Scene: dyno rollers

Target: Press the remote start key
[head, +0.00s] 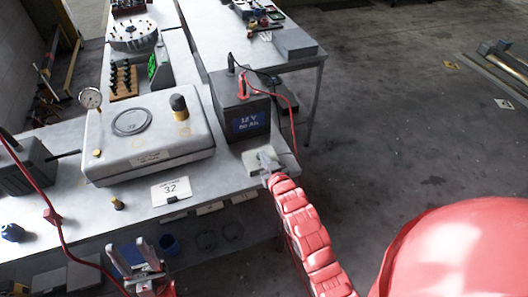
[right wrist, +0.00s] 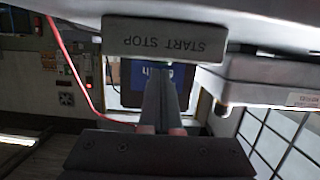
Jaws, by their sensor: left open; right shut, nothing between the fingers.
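A small pale box (head: 257,165) sits at the front right corner of the bench, beside the battery. In the right wrist view a pale plate (right wrist: 165,39) reads START STOP upside down. No separate key can be made out. My right gripper (head: 268,163) is at the small box, its fingers shut and empty. In the right wrist view the shut fingers (right wrist: 163,85) point toward the plate's lower edge; whether they touch it cannot be told. My left gripper (head: 136,258) is open and empty, low in front of the bench.
A battery (head: 240,108) with red and black leads stands just behind the small box. A silver tank (head: 150,137) with a gauge and a card marked 32 (head: 171,190) are to the left. A red cable (head: 59,229) runs down at far left.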

